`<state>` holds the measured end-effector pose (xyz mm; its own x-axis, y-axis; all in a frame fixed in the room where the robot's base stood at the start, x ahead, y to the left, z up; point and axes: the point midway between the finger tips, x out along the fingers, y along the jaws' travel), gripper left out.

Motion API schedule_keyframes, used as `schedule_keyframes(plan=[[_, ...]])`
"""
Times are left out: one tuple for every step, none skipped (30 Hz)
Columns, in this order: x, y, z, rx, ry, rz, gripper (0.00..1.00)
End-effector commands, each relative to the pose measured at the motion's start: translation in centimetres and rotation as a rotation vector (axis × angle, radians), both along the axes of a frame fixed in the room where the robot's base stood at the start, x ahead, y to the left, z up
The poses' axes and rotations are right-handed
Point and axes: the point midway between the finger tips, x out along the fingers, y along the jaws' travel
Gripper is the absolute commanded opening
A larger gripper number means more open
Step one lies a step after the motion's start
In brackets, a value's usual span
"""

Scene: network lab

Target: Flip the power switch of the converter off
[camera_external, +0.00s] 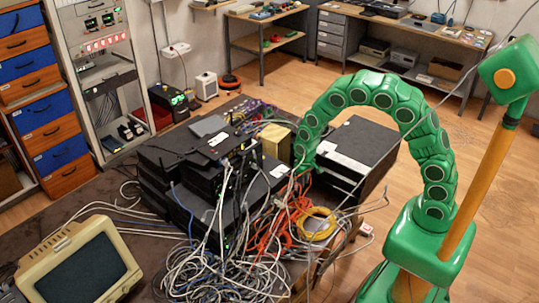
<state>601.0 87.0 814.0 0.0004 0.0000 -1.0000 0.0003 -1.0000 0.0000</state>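My green segmented arm arches from my base at the right over to the cluttered table. Its far end comes down between a beige box (275,141) and a large black case (357,150). My gripper's fingers cannot be made out among the cables and equipment there. A stack of black network devices (190,160) stands just left of the arm's end. I cannot tell which device is the converter. Its power switch cannot be made out, nor whether anything touches it.
A big tangle of white cables (225,260), orange cables (275,235) and a yellow coil (317,224) covers the table front. An old beige monitor (80,270) stands at lower left. A rack (105,75) and shelves (262,45) line the back. Wooden floor is open behind the arm.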

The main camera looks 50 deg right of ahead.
Motion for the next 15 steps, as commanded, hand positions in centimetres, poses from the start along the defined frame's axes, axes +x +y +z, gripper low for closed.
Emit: schedule_keyframes(plan=[[-0.01,0.0,-0.04,0.0,0.0,0.0,0.24],[0.0,0.0,-0.04,0.0,0.0,0.0,0.24],[0.0,0.0,-0.03,0.0,0.0,0.0,0.24],[0.01,0.0,-0.02,0.0,0.0,0.0,0.24],[0.01,0.0,-0.01,0.0,0.0,0.0,0.24],[-0.01,0.0,-0.02,0.0,0.0,0.0,0.24],[-0.01,-0.01,-0.02,0.0,0.0,0.0,0.2],[-0.01,-0.01,-0.01,0.0,0.0,0.0,0.15],[-0.01,-0.01,-0.01,0.0,0.0,0.0,0.09],[-0.01,-0.01,-0.01,0.0,0.0,0.0,0.05],[-0.02,-0.01,-0.01,0.0,0.0,0.0,0.0],[-0.01,-0.01,0.0,0.0,0.0,0.0,0.0],[-0.01,-0.02,0.0,0.0,0.0,0.0,0.0],[-0.02,-0.02,0.0,0.0,0.0,0.0,0.0],[-0.01,-0.02,0.0,0.0,0.0,0.0,0.0]])
